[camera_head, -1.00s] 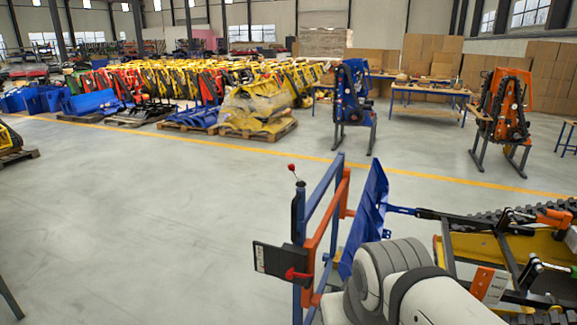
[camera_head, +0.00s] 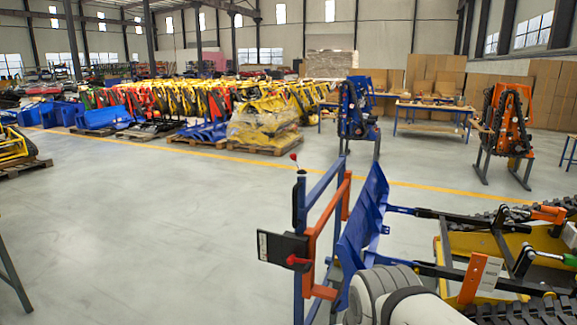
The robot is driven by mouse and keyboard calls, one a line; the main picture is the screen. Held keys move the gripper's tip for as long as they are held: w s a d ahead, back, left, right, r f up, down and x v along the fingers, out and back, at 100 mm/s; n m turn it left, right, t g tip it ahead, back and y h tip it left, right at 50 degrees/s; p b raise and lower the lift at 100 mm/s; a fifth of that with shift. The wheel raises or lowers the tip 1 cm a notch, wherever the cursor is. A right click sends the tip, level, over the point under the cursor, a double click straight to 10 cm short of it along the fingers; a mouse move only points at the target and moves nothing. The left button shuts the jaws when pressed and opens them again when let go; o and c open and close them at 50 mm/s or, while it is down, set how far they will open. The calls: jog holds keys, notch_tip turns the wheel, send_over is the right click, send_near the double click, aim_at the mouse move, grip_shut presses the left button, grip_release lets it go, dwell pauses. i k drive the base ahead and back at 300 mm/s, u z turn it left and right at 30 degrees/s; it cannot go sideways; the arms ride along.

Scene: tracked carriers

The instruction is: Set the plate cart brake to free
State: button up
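A tracked carrier (camera_head: 450,245) with a yellow bed and black tracks stands at the lower right. At its left end are a blue tilted plate (camera_head: 364,222) and an upright blue and orange frame (camera_head: 318,215). A black panel (camera_head: 282,248) with a white label strip and a red handle (camera_head: 298,260) is on the frame. A red knob (camera_head: 293,157) tops a thin rod above it. I cannot tell which part is the brake or how it is set. My pale arm crosses the bottom, in front of part of the carrier. My gripper is not in view.
The grey floor (camera_head: 150,230) left of the frame is clear. A yellow line (camera_head: 410,186) crosses it. Beyond stand a blue machine (camera_head: 357,110), an orange machine (camera_head: 505,120), a workbench (camera_head: 432,108) and pallets of yellow parts (camera_head: 262,128). An orange labelled plate (camera_head: 475,278) rises near the tracks.

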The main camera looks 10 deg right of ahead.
aim_at(293, 156)
jog(key=k, duration=0.7)
jog(key=z, duration=0.5)
jog(key=i, duration=1.35)
jog(key=u, duration=0.45)
jog(key=i, duration=0.9)
jog(key=u, duration=0.75)
